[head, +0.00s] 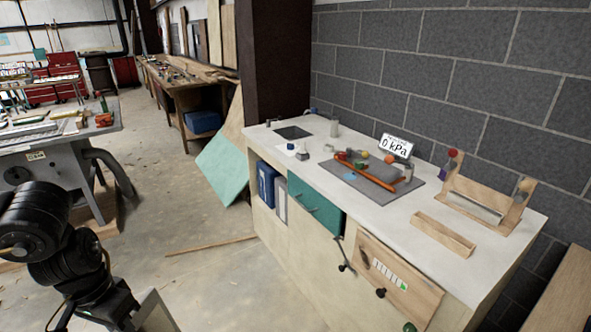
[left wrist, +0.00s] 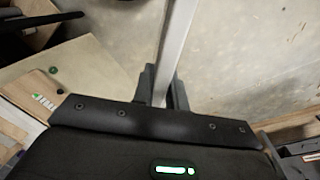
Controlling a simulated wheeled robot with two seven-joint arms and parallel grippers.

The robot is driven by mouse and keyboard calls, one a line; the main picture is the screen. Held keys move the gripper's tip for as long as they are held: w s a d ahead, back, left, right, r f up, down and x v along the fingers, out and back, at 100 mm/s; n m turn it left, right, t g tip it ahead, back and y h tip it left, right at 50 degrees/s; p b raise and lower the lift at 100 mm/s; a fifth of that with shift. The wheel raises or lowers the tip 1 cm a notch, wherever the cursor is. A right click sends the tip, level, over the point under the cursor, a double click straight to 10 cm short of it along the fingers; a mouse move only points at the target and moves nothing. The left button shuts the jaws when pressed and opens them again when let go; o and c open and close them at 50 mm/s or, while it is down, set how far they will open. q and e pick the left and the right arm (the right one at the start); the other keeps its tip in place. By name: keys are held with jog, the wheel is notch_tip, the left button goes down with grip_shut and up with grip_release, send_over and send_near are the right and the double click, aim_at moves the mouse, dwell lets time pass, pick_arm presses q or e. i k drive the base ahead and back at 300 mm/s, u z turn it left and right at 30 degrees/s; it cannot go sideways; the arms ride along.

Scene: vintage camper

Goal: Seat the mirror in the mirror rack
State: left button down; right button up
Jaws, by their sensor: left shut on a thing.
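My left gripper (head: 122,312) is at the bottom left of the head view, low over the floor and well apart from the counter. In the left wrist view, my left gripper (left wrist: 164,88) is shut on a thin grey strip, apparently the mirror (left wrist: 180,38) seen edge-on. A pale flat piece by the gripper in the head view seems to be the same mirror (head: 154,314), cut off by the frame. On the counter's right part are a wooden stand with two uprights (head: 487,204) and a low wooden trough (head: 443,234); I cannot tell which is the mirror rack. My right gripper is not in view.
The white counter (head: 397,218) stands against a grey block wall. A dark handle (head: 342,255) juts from the counter front. A wooden strip (head: 210,245) lies on open floor.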

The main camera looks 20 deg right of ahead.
aim_at(441, 238)
jog(key=z, duration=1.9)
